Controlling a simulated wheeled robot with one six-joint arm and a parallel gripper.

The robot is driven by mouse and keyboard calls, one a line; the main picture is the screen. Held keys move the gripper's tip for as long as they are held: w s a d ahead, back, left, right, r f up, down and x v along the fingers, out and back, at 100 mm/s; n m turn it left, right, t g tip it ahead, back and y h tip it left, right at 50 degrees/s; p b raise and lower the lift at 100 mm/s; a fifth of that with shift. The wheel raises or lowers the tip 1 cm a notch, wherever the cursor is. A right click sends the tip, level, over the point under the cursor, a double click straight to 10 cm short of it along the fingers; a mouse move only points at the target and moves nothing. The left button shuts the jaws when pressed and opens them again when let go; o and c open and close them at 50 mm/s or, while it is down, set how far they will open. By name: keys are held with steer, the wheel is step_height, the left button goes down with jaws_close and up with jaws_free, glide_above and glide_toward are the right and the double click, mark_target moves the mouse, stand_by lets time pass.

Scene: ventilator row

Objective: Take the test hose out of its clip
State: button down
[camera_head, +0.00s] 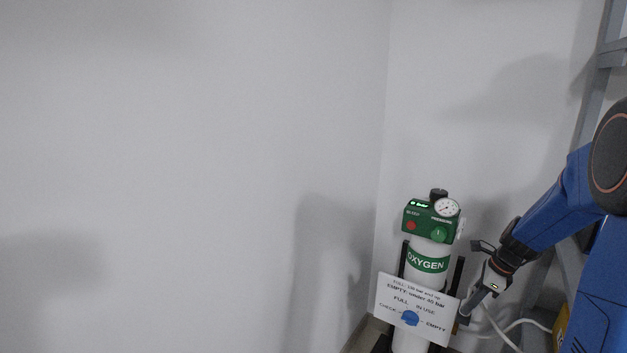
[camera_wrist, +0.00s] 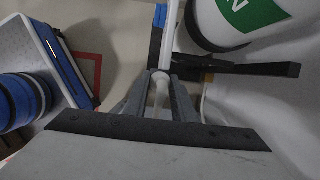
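The white test hose (camera_wrist: 172,30) runs from the top of the wrist view down between my fingertips. My gripper (camera_wrist: 160,80) has one grey finger on each side of it, and both tips appear to touch it. In the head view my gripper (camera_head: 468,308) is low, just right of the oxygen cylinder (camera_head: 427,277) and its sign. A white hose length (camera_head: 500,332) hangs below and right of it. I cannot make out the clip clearly; a blue part (camera_wrist: 155,42) shows beside the hose, and I cannot tell whether the hose still sits in a clip.
The cylinder carries a green regulator (camera_head: 431,219) with a gauge. A white sign (camera_head: 412,308) hangs in front. A dark bar (camera_wrist: 250,70) extends right of my fingertips. A grey frame (camera_head: 588,110) stands at right. The left wall side is clear.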

steer(key=shift+r, duration=0.3)
steer(key=shift+r, duration=2.15)
